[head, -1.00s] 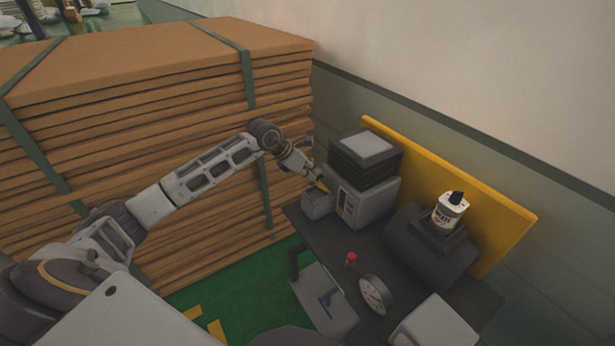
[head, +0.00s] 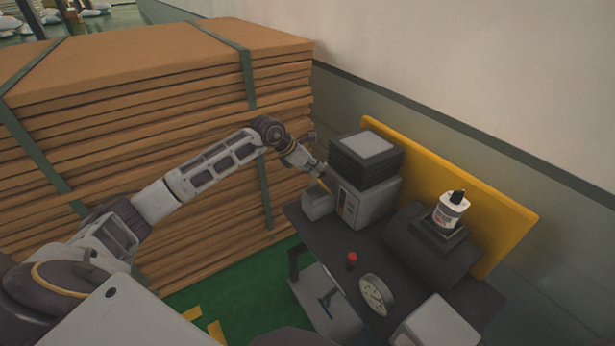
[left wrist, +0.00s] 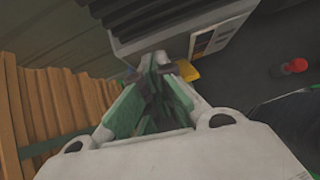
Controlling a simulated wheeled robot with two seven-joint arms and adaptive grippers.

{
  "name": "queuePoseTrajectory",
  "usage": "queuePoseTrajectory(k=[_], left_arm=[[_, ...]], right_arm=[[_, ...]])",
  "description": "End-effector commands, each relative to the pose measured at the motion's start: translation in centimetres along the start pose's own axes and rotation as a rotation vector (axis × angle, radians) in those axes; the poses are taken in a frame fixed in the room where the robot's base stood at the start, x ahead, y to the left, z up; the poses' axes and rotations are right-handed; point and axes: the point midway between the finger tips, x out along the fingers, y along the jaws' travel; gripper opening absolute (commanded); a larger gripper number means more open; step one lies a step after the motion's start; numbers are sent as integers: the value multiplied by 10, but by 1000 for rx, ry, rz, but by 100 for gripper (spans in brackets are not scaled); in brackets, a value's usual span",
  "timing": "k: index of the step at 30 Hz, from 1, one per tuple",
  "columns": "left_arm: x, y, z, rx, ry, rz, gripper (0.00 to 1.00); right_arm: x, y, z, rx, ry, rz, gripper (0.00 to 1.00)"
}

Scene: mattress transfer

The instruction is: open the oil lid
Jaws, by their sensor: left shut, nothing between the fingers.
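The grey machine (head: 367,200) with a black ribbed top stands on the dark bench, and a small grey box (head: 318,204) sits against its left side. A small yellow part (head: 323,184) shows at the top of this box; it also shows beside the fingertips in the left wrist view (left wrist: 188,71). I cannot tell whether it is the oil lid. My left gripper (head: 318,171) is shut and empty, just above the small box and close to the machine. Its fingers (left wrist: 158,62) meet in the left wrist view. My right gripper is not in view.
A white bottle with a black cap (head: 451,209) stands on a dark rounded unit (head: 431,250). A red knob (head: 352,260) and a round gauge (head: 376,294) are at the bench's front. A strapped stack of brown boards (head: 160,130) is left; a yellow panel (head: 490,220) stands behind.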

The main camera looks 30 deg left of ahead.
Motion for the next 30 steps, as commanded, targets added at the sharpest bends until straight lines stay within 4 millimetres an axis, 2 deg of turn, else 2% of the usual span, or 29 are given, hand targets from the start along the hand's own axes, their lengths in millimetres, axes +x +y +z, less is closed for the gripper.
queuePoseTrajectory(k=[20,30], left_arm=[[8,0,15,-10,123,-13,0],[13,0,20,-10,123,-15,0]], right_arm=[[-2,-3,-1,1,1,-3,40],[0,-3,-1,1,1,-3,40]])
